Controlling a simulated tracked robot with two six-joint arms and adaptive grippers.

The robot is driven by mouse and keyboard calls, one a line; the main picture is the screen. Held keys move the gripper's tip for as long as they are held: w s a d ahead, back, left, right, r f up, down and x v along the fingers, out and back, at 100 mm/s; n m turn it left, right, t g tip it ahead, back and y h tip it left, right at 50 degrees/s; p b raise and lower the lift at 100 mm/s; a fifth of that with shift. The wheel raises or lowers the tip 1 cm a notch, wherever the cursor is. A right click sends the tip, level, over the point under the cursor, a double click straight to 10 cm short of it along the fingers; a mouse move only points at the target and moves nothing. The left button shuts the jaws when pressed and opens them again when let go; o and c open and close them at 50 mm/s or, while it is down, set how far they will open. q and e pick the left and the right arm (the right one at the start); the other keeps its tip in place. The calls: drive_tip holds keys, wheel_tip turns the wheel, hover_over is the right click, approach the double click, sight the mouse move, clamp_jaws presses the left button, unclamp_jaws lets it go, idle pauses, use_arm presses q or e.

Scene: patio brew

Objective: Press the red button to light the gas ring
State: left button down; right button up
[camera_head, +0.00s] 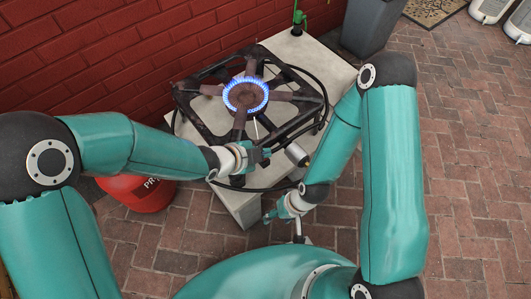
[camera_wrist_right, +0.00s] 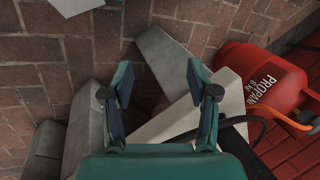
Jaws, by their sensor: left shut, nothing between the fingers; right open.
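The gas ring (camera_head: 246,95) sits in the middle of a dark metal burner frame (camera_head: 318,100) and burns with a full circle of blue flame. My left gripper (camera_head: 262,157) is shut and empty at the front edge of the burner, below the ring in the picture. I cannot make out the red button; the left gripper and wrist cover part of the burner's front. My right gripper (camera_head: 277,212) is lower, in front of the stand and apart from the burner. In the right wrist view its fingers (camera_wrist_right: 160,85) are spread with nothing held between them.
The burner stands on a pale slab (camera_head: 318,60). A red propane bottle (camera_head: 138,195) stands on the brick paving at the left, below my left forearm, and shows in the right wrist view (camera_wrist_right: 262,85). A black hose (camera_head: 325,108) runs beside the burner. A grey bin (camera_head: 370,25) stands behind.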

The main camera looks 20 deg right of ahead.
use_arm(q)
drive_tip(key=shift+r, duration=0.1)
wheel_tip(320, 180, up, 6)
drive_tip(key=p, duration=0.4)
drive_tip(key=shift+p, duration=0.4)
